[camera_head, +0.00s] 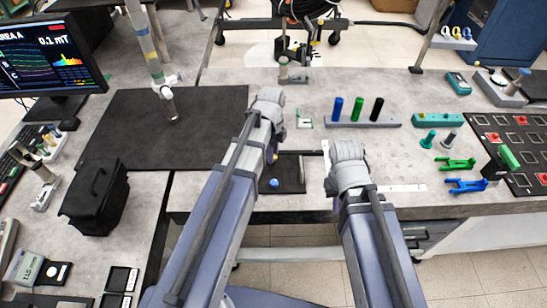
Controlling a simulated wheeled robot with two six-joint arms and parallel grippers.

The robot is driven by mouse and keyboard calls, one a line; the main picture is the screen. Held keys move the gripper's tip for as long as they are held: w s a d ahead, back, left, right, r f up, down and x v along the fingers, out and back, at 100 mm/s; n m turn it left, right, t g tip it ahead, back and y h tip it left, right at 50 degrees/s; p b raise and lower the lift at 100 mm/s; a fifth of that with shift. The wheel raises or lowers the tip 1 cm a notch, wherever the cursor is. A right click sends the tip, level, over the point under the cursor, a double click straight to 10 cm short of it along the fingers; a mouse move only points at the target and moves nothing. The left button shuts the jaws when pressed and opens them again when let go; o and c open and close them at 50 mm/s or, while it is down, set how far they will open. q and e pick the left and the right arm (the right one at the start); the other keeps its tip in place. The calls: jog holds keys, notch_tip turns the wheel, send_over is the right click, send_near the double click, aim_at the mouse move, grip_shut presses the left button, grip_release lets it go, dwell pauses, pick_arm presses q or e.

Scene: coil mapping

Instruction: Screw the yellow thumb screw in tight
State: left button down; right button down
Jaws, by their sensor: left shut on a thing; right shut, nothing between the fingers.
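My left gripper (268,100) is at the end of the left arm, over the back middle of the bench by the dark mat's right edge. Its fingers are mostly hidden behind the wrist. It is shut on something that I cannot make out. My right gripper (347,155) is lower and further right, above the bench's front edge. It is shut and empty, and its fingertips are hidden. I cannot make out the yellow thumb screw; it may be hidden behind the arms. A small dark plate (290,172) shows between the two arms.
A black mat (125,130) lies at left, with a black case (95,198) in front. A rack (365,124) holds blue, green and black cylinders. Green clamps (455,164) and blue clamps (466,186) lie at right by a dark panel (520,150). A monitor (50,60) stands at far left.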

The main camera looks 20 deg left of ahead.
pick_arm(q)
jog(key=m, duration=0.3)
jog(key=shift+w, duration=0.1)
jog(key=c, duration=0.6)
grip_release()
jog(key=shift+o, duration=0.2)
jog(key=shift+r, duration=0.1)
notch_tip(320, 180, up, 8)
jog(key=p, duration=0.7)
jog(key=shift+p, duration=0.4)
